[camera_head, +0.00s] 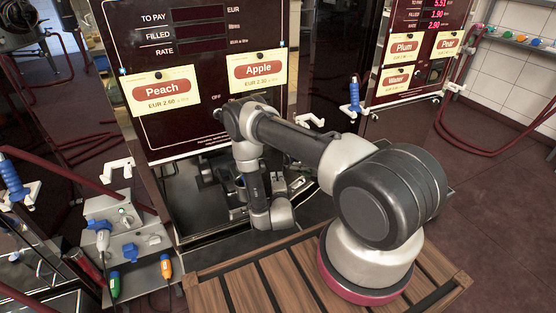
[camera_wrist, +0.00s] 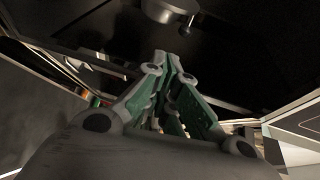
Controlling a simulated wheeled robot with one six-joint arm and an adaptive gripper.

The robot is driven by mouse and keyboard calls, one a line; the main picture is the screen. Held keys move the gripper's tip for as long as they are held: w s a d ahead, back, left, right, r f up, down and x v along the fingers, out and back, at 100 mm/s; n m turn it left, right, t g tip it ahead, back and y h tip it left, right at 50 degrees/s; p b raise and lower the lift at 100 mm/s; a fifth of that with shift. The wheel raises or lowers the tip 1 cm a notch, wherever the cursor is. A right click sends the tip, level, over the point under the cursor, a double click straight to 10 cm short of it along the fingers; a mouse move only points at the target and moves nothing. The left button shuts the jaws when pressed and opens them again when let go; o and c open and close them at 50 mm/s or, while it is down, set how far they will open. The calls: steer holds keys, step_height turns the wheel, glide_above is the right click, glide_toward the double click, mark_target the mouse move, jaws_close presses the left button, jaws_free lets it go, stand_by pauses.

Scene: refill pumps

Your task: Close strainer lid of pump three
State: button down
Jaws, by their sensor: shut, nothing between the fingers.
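My gripper (camera_wrist: 174,58) shows in the wrist view with its two green-padded fingers brought together at the tips and nothing between them. Beyond the tips, at the top edge, is a round grey metal part (camera_wrist: 158,10) with a small stub at its side. It is apart from the fingers, and I cannot tell whether it belongs to the strainer. In the head view my arm reaches into the low dark opening of the pump with the Peach and Apple labels (camera_head: 215,75). The strainer lid cannot be made out, and no pump number is readable.
A grey box with plugs and cables (camera_head: 128,240) stands left of the opening. A wooden slatted platform (camera_head: 250,290) lies in front. Another pump with Plum and Water labels (camera_head: 405,65) stands at the right.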

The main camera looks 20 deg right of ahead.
steer(key=w+d+r+m, duration=0.1)
steer(key=w+d, duration=0.2)
steer(key=w, duration=0.6)
steer(key=shift+w+r+m+t, duration=0.25)
steer(key=shift+w+m+t, duration=0.05)
steer(key=shift+w+t, duration=0.1)
